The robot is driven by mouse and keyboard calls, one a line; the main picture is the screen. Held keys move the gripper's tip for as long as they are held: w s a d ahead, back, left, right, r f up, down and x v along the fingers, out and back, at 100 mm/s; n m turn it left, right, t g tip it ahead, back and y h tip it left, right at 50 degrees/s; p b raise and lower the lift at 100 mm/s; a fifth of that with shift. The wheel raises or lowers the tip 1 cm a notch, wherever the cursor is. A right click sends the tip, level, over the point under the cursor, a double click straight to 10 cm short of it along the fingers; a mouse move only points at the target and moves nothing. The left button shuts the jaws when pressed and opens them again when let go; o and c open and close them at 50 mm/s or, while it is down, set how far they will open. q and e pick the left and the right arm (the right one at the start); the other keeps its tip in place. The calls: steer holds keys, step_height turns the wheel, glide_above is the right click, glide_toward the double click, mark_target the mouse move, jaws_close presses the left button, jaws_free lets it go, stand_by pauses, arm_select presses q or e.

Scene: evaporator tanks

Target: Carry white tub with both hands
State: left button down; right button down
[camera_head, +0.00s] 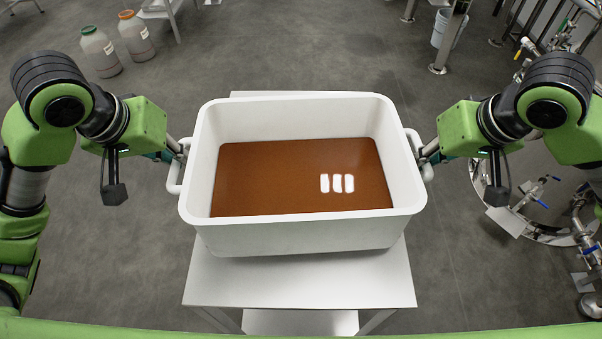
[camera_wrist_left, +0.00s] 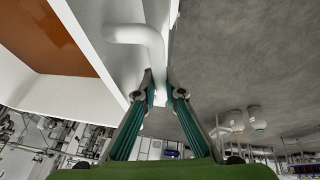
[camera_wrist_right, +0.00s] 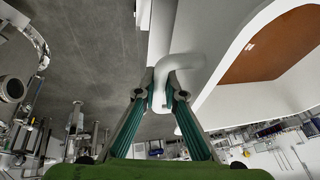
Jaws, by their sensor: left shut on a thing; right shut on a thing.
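The white tub (camera_head: 300,236) is a large open rectangular container with brown contents (camera_head: 280,180) inside, marked by three bright reflections. It is above a white table (camera_head: 300,283); I cannot tell whether it touches the top. My left gripper (camera_head: 180,150) is shut on the tub's left handle, and the left wrist view shows its fingers (camera_wrist_left: 160,92) around the white handle (camera_wrist_left: 135,34). My right gripper (camera_head: 424,156) is shut on the tub's right handle, and the right wrist view shows its fingers (camera_wrist_right: 165,88) around that handle (camera_wrist_right: 182,62). The tub looks about level.
Two jugs, one with a green cap (camera_head: 101,52) and one with an orange cap (camera_head: 136,38), stand on the floor at the back left. Steel pipework and valves (camera_head: 540,190) are on the right. A white bucket (camera_head: 449,29) is at the back right. Grey floor is clear behind the table.

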arm_select(q)
steer(key=c, duration=2.1)
jaws_free()
steer(key=shift+c, duration=0.2)
arm_select(e)
steer(key=c, duration=2.1)
jaws_free()
steer(key=shift+c, duration=0.2)
arm_select(q)
steer(key=shift+s+r, duration=0.1)
steer(key=shift+s, duration=0.15)
arm_select(e)
steer(key=shift+s+r, duration=0.1)
steer(key=shift+s, duration=0.15)
arm_select(q)
steer(key=shift+w+r, duration=0.1)
steer(key=shift+r, duration=0.05)
arm_select(e)
steer(key=shift+w, duration=0.1)
arm_select(q)
steer(key=v, duration=1.1)
steer(key=shift+s+r, duration=0.25)
steer(key=shift+r, duration=0.05)
arm_select(e)
steer(key=v, duration=1.2)
